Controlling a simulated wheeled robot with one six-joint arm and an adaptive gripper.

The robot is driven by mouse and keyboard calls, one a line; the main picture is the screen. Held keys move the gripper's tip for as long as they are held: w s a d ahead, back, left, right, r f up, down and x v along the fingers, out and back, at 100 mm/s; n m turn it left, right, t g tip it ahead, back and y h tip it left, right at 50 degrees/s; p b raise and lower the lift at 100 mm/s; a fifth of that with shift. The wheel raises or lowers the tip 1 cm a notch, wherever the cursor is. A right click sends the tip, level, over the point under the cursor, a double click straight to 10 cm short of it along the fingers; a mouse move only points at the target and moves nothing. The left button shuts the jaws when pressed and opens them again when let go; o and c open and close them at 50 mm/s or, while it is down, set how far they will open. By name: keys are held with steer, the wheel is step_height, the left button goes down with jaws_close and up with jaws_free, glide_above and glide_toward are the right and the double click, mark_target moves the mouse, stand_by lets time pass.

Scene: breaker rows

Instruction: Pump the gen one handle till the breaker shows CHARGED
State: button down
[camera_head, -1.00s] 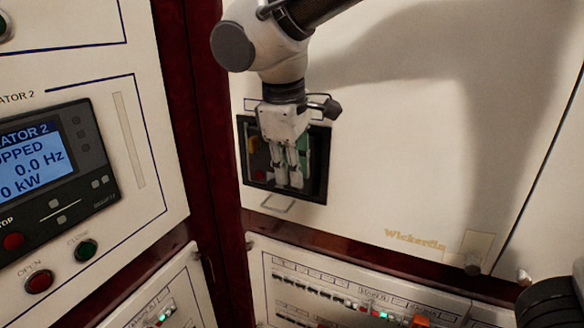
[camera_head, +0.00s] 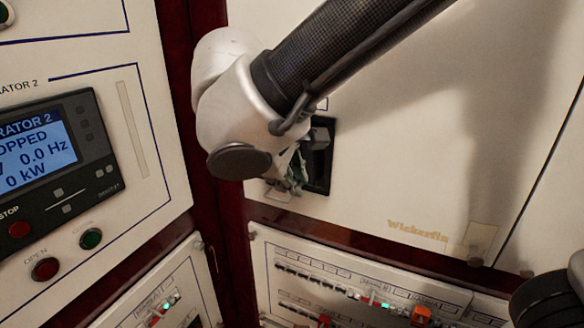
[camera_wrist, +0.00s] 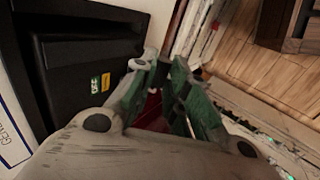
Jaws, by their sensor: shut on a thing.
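The gen one breaker (camera_wrist: 75,80) is a black unit in a recess of the white panel; the recess (camera_head: 322,165) also shows in the head view, partly behind my arm. The breaker face carries a small yellow and green marking (camera_wrist: 100,84), too small to read. My gripper (camera_wrist: 172,76), with green finger parts, is beside the breaker face and shut on the handle. The handle itself is mostly hidden by the fingers. In the head view my gripper (camera_head: 296,174) is pitched down at the recess, largely hidden behind my wrist.
A generator 2 panel (camera_head: 40,150) with a lit screen and red and green buttons stands at the left. A panel with breaker rows (camera_head: 350,285) lies below. The white panel to the right is clear.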

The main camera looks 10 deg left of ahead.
steer(key=shift+s+a+f+t+h, duration=0.1)
steer(key=shift+s+f+t+h, duration=0.25)
steer(key=shift+f+t, duration=0.45)
steer(key=shift+r, duration=0.1)
steer(key=c, duration=1.4)
jaws_free()
steer(key=v, duration=1.2)
steer(key=shift+s, duration=0.2)
